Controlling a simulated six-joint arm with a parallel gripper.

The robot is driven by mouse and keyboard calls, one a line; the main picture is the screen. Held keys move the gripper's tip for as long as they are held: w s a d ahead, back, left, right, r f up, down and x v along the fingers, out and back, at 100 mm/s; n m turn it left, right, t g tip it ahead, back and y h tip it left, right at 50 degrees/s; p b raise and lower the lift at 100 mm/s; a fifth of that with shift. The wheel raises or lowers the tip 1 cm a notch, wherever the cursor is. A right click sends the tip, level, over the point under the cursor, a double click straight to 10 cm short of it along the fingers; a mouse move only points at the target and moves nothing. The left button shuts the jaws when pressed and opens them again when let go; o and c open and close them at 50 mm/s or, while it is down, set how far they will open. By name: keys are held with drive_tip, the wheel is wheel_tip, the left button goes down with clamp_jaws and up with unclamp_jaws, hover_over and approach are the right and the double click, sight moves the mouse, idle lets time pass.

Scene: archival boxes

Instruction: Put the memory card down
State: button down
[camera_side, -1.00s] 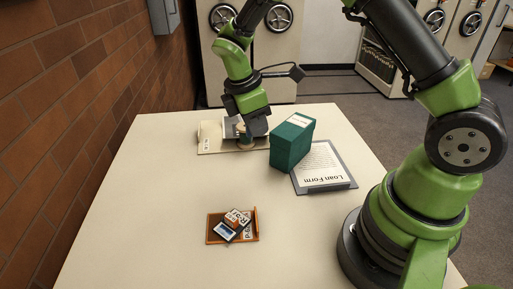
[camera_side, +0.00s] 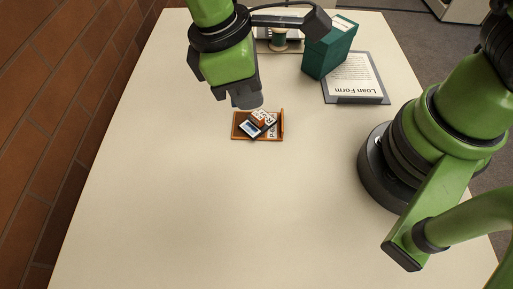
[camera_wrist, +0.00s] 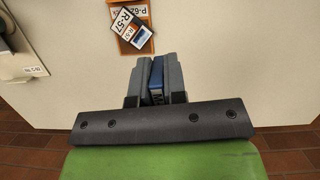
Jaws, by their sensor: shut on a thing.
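My gripper (camera_side: 246,101) hangs just beyond and above the wooden tray (camera_side: 236,131) in the side view. In the wrist view its fingers (camera_wrist: 155,84) are shut on a thin blue memory card (camera_wrist: 157,76), held on edge, with part of a white-lettered label showing. The card is hidden in the side view. The tray also shows at the top of the wrist view (camera_wrist: 124,46). On it lie a dark card with a pale blue picture (camera_wrist: 136,36) and an R-57 label, tilted, and a P-62-like label, partly covered.
A green box (camera_side: 328,50) stands at the back, beside a Loan Form clipboard (camera_side: 356,80). Bare table surrounds the tray at left and front. A brick wall (camera_side: 60,110) runs along the left.

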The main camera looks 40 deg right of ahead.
drive_tip(key=s+a+f, duration=0.2)
drive_tip(key=s+a, duration=0.4)
drive_tip(key=s, duration=0.2)
drive_tip(key=m, duration=0.1)
hover_over(264, 203)
drive_tip(key=f, duration=0.5)
drive_tip(key=shift+w+a+f, duration=0.2)
drive_tip(key=shift+w+f, duration=0.05)
drive_tip(key=shift+f, duration=2.45)
drive_tip(key=shift+f, duration=0.1)
drive_tip(key=c, duration=1.2)
unclamp_jaws()
drive_tip(key=shift+o, duration=0.2)
drive_tip(key=v, duration=1.2)
drive_tip(key=shift+w, duration=0.15)
drive_tip(key=shift+d+r, duration=0.1)
drive_tip(key=shift+r, duration=0.1)
